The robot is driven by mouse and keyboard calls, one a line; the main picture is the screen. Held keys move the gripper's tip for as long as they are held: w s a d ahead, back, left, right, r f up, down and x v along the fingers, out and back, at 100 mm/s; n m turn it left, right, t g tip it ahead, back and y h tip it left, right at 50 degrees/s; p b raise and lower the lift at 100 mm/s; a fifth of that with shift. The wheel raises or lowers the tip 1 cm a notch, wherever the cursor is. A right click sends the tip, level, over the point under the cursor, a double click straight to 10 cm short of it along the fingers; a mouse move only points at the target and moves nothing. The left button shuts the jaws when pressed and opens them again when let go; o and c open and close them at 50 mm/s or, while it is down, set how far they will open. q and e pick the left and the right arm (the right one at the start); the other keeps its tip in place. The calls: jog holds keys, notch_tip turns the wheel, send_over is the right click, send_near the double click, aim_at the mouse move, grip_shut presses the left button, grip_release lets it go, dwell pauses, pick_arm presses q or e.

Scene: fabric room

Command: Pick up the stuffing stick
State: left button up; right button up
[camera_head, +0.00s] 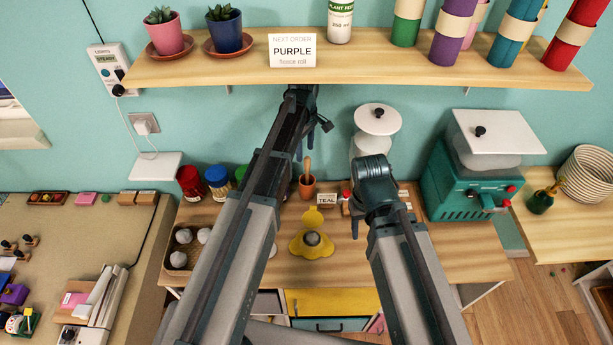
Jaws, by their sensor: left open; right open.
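A wooden stick (307,166) stands upright in a small terracotta pot (307,187) on the wooden worktop; it looks like the stuffing stick. Only its upper part shows above the pot rim. My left gripper (306,140) is open and empty, raised in front of the wall, above the stick in the picture and apart from it. My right gripper (362,222) is open and empty, to the right of the pot and lower in the picture. Its far finger is partly hidden by my own arm.
A yellow piece with a grey knob (312,238) and a "TEAL" card (327,199) are near the pot. Jars (217,182) stand left, a white-lidded canister (377,121) behind, a teal machine (470,185) right. A shelf (390,68) with plants and rolls overhangs the back.

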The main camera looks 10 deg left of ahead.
aim_at(307, 173)
pick_arm(q)
notch_tip(307, 173, down, 7)
jog(key=b, duration=0.6)
jog(key=f+b, duration=0.5)
jog(key=shift+w+d+f, duration=0.15)
jog(key=shift+d, duration=0.2)
grip_shut()
